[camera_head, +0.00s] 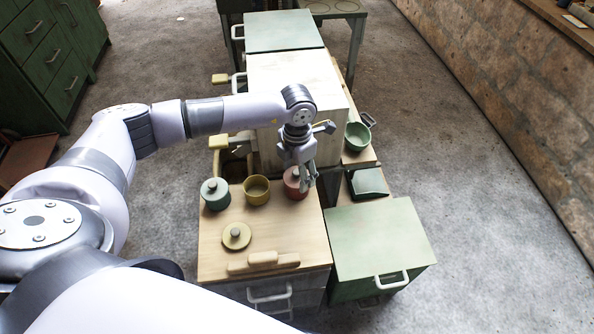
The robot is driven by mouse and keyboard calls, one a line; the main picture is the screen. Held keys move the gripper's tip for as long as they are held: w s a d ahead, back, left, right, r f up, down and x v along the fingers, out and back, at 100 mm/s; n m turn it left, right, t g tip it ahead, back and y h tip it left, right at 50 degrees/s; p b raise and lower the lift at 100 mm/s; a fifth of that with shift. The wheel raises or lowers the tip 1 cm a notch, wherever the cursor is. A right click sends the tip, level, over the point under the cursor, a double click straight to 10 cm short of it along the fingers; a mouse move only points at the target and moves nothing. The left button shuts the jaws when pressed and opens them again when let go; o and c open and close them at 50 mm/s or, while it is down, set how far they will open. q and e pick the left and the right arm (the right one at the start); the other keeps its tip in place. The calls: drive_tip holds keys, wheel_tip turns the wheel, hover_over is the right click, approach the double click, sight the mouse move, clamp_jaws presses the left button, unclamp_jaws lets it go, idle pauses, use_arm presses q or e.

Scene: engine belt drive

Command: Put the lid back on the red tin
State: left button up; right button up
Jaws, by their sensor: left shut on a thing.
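The red tin (291,189) stands at the back right of the wooden counter top (285,225), partly hidden by my left gripper. My left gripper (306,184) reaches down from above, right at the red tin. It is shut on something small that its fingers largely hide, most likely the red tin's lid. I cannot tell whether that lid touches the tin's rim. My right gripper is not in view.
An open yellow tin (256,192) and a lidded teal tin (215,195) stand left of the red tin. A yellow lid (237,236) and a wooden block (263,262) lie in front. A large pale cabinet (290,85) rises behind; a green bowl (357,137) sits to the right.

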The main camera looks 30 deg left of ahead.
use_arm(q)
drive_tip(key=o, duration=0.9)
drive_tip(key=o, duration=0.4)
drive_tip(key=shift+r, duration=0.1)
drive_tip(key=shift+r+p, duration=2.4)
drive_tip(key=shift+r, duration=1.05)
drive_tip(key=shift+c, duration=0.5)
